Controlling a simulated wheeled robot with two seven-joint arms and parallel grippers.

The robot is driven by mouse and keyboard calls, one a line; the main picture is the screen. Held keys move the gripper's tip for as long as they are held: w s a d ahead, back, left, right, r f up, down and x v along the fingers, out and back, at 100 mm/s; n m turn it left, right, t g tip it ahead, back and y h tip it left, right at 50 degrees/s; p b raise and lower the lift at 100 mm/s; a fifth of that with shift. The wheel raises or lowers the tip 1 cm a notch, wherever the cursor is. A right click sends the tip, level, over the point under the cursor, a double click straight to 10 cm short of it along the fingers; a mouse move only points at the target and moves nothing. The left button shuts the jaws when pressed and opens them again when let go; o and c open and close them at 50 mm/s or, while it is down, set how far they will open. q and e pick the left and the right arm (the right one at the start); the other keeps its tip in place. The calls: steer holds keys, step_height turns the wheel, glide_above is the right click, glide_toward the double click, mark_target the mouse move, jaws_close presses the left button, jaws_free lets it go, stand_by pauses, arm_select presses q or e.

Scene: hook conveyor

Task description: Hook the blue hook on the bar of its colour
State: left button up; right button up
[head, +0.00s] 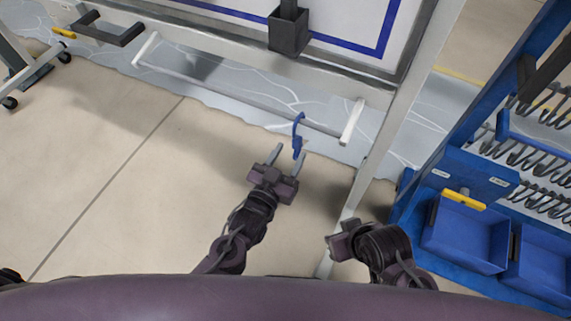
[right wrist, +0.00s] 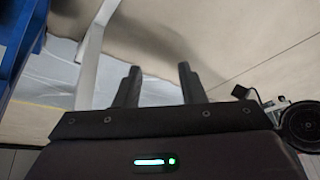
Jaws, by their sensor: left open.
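A small blue hook (head: 298,137) shows in the middle of the head view. Its curved upper end overlaps the long white bar (head: 240,103); I cannot tell for certain whether it hangs on it. My left gripper (head: 291,152) is open, with its fingers around or just beside the hook's lower end; no firm grip shows. A blue bar-like piece (head: 535,142) is at the right on the blue rack. My right gripper (head: 336,243) is low, right of centre. In the right wrist view its fingers (right wrist: 158,85) are apart with nothing between them.
A blue rack (head: 465,175) with many dark hooks and blue bins (head: 462,238) stands at the right. A pale upright post (head: 385,140) stands between my arms and the rack. A black bar (head: 118,38) is at the upper left.

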mark_target(295, 145)
arm_select(q)
steer(key=b+x, duration=0.1)
steer(key=x, duration=0.4)
steer(key=shift+w, duration=0.15)
steer(key=shift+x, duration=0.85)
arm_select(e)
steer(key=shift+w+a+f+t+y, duration=0.1)
steer(key=shift+w+a+t+y, duration=0.1)
steer(key=shift+a, duration=0.25)
steer(key=shift+w+a+t+y, duration=0.1)
steer(key=shift+w+a+t, duration=0.1)
steer(key=shift+a, duration=0.25)
arm_select(q)
steer(key=shift+d, duration=0.1)
steer(key=shift+c, duration=0.2)
jaws_close()
